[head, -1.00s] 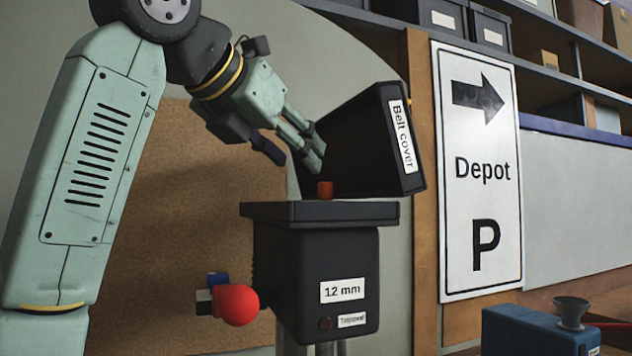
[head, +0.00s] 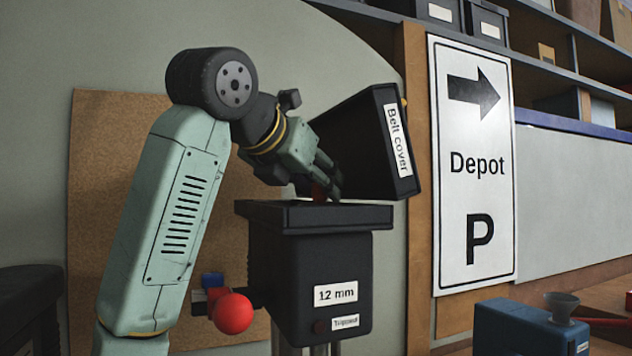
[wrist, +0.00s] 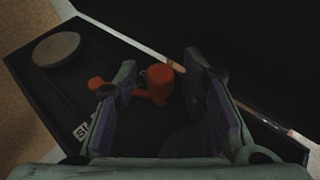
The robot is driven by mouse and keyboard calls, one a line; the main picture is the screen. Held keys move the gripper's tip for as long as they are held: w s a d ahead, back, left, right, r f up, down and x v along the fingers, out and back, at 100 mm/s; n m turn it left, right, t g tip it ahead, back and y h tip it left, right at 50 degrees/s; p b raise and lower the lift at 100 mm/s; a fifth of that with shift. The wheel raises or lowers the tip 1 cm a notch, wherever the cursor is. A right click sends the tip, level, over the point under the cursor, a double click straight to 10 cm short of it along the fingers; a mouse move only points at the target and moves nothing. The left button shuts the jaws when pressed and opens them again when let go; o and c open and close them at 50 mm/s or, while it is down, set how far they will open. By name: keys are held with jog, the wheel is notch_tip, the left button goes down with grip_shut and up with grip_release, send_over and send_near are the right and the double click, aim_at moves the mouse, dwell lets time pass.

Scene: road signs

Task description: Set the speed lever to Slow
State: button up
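The black machine (head: 310,280) has its Belt cover (head: 365,145) tilted up open. An orange lever or knob (wrist: 160,76) rises from the dark interior in the wrist view; a small part of it (head: 319,191) shows in the head view. A second orange piece (wrist: 96,83) shows to its left, outside the left finger; I cannot tell whether they are joined. My gripper (wrist: 162,68) is open, with one finger on each side of the larger orange part and gaps visible. In the head view my gripper (head: 324,182) points down into the opening. A white label (wrist: 82,130) is partly hidden by the left finger.
A round grey disc (wrist: 56,49) lies at the left of the interior. A red ball knob (head: 233,313) sticks out at the machine's left side. A blue box (head: 525,325) stands at lower right. The Depot sign (head: 474,165) is behind on the right.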

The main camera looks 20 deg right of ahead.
grip_shut()
dwell(0.6)
